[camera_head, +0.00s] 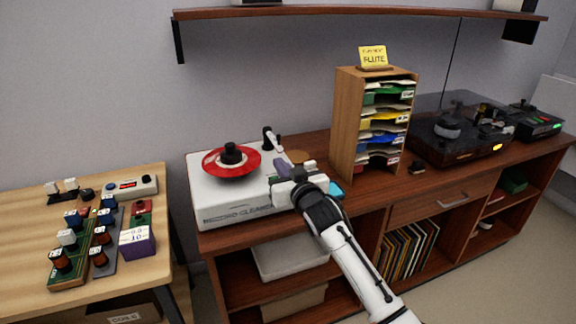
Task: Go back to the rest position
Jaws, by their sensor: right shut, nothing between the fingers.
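My right arm comes in from the bottom right. Its gripper (285,172) is shut and empty, over the right front part of the white record cleaner (238,212). I cannot tell whether it touches anything there. A red disc (214,168) with a black knob lies on top of the cleaner, left of the gripper. My left gripper is not in view.
A wooden sorter (345,125) stands behind and right of the gripper. A turntable (455,145) sits farther right on the brown cabinet (312,216). A lighter table (25,225) with small parts is at left. A wall shelf (350,11) hangs above.

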